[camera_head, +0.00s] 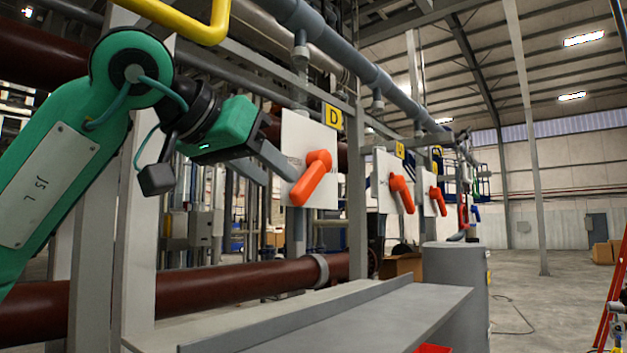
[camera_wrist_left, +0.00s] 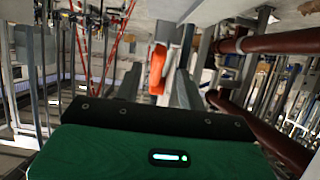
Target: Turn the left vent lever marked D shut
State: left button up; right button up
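The orange lever (camera_head: 311,178) sits on a white plate (camera_head: 323,140) under a yellow tag marked D (camera_head: 334,117). Its handle slopes down and to the left from its pivot. My left gripper (camera_head: 286,168) reaches in from the left, just beside the lever. In the left wrist view, the orange lever (camera_wrist_left: 158,70) shows between the two grey fingers of my left gripper (camera_wrist_left: 158,85). The fingers stand apart, with a gap on both sides of the lever. I cannot tell whether a fingertip touches it. My right gripper is in neither view.
Two more orange levers, a nearer one (camera_head: 402,194) and a farther one (camera_head: 438,200), stand on white plates to the right. A grey post (camera_head: 357,200) rises beside the D plate. A grey ledge (camera_head: 400,318) and a dark red pipe (camera_head: 220,287) run below. The floor at right is mostly open.

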aim_at(313, 191)
pick_arm(q)
jog(key=w+d, duration=0.1)
jog(key=w+d+p, duration=0.1)
jog(key=w, duration=0.1)
jog(key=w+d+p, duration=0.1)
jog(key=w, duration=0.1)
jog(key=shift+d+r, duration=0.15)
jog(key=shift+r, duration=0.05)
jog(key=p+x, duration=0.1)
jog(key=x, duration=0.2)
jog(key=shift+w+d+f+p, duration=0.2)
jog(key=shift+w+f+p, duration=0.05)
jog(key=shift+p, duration=0.05)
jog(key=shift+w+d+f, duration=0.2)
jog(key=shift+w+f, duration=0.1)
jog(key=shift+w, duration=0.05)
grip_shut()
